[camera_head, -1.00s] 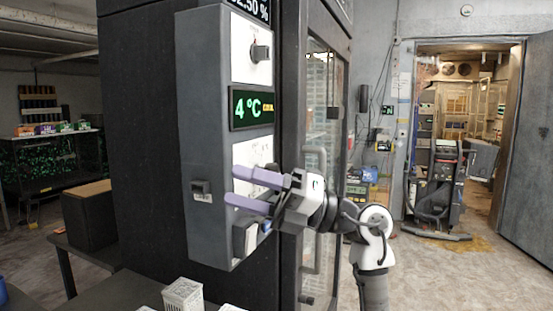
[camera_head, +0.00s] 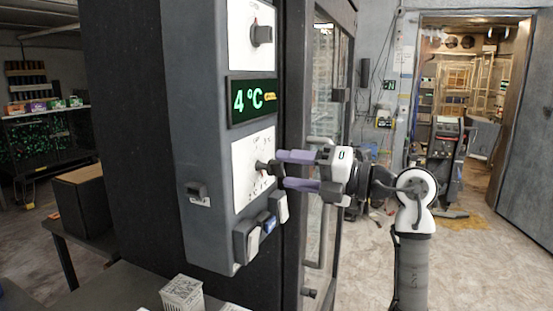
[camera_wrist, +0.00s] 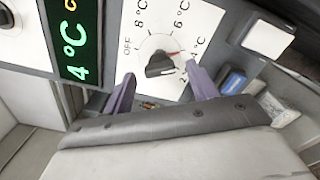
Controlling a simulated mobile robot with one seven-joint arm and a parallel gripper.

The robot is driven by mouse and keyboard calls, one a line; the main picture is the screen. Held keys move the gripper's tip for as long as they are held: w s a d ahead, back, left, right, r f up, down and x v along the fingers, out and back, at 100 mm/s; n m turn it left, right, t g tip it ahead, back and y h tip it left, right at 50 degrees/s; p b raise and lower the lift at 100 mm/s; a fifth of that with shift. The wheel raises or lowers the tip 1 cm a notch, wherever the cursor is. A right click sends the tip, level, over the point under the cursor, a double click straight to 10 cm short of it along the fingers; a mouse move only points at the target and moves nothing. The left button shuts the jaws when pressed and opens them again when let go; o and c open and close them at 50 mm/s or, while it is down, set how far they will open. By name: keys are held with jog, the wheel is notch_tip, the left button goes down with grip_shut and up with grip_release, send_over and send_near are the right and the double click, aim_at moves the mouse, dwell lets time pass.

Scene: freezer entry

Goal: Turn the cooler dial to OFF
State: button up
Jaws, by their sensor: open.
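The cooler dial (camera_head: 262,167) is a dark knob on a white plate, below the green "4°C" display (camera_head: 253,100). In the wrist view the dial (camera_wrist: 160,64) has marks for OFF, 8, 6, 4 and 2 °C around it. A red pointer mark at the knob faces the 4–6 °C side, away from OFF. My gripper (camera_head: 283,170) is open, its two purple fingers pointing at the dial from the right. In the wrist view the gripper (camera_wrist: 161,86) has a finger to each side, with the knob just ahead between them. Contact cannot be told.
Another dial (camera_head: 262,34) sits above the display. Switch boxes (camera_head: 247,240) stick out below the plate, and a small switch (camera_head: 197,190) is on the panel's side. The cabinet's glass door and handle are right of the panel. A white basket (camera_head: 182,293) stands on the table below.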

aim_at(283, 170)
jog(key=shift+p+x, duration=0.45)
jog(key=shift+x, duration=1.4)
jog(key=c, duration=1)
